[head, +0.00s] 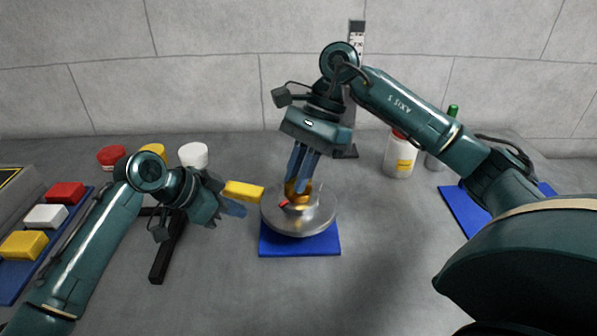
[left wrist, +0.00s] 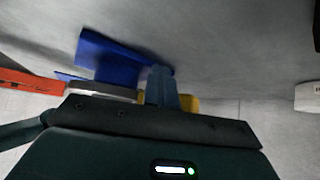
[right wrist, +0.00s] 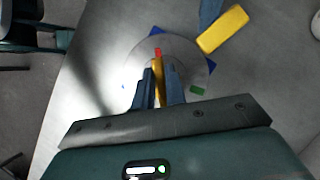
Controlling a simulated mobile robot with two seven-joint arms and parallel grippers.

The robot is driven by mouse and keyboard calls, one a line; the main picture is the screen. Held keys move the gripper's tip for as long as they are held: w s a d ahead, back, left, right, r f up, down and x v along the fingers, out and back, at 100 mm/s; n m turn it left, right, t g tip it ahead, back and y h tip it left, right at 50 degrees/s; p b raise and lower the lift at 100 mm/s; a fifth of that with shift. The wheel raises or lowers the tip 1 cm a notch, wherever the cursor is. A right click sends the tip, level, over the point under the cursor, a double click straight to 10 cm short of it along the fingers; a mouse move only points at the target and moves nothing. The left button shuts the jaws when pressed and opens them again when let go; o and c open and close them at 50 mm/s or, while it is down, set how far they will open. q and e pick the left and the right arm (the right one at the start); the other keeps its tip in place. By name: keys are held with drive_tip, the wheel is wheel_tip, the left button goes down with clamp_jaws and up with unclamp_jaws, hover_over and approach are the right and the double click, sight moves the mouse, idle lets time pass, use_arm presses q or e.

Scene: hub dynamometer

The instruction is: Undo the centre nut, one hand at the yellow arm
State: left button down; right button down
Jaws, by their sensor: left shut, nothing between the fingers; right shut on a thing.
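The silver hub disc (head: 318,217) sits on a blue base (head: 298,247), with the yellow arm (head: 243,191) sticking out to its left. The brass-coloured centre nut (head: 292,197) stands at the disc's middle, partly hidden by my right gripper (head: 300,180). That gripper points down and is shut on the nut, whose yellow edge shows between the fingers in the right wrist view (right wrist: 158,82). My left gripper (head: 236,208) is shut and empty beside the yellow arm. In the left wrist view the yellow arm (left wrist: 191,103) is partly behind the fingers; I cannot tell whether they touch it.
A black bar (head: 165,250) lies under my left arm. Red, white and yellow blocks (head: 46,216) sit on a blue tray at the left. Small lidded pots (head: 193,155) and a white bottle (head: 400,160) stand at the back. Grey table in front of the hub is clear.

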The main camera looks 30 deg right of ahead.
use_arm(q)
drive_tip(key=shift+w+d, duration=0.9)
drive_tip(key=shift+d, duration=0.15)
use_arm(e)
drive_tip(key=c, duration=0.9)
unclamp_jaws()
drive_tip(key=shift+r, duration=0.1)
drive_tip(key=shift+r, duration=3.65)
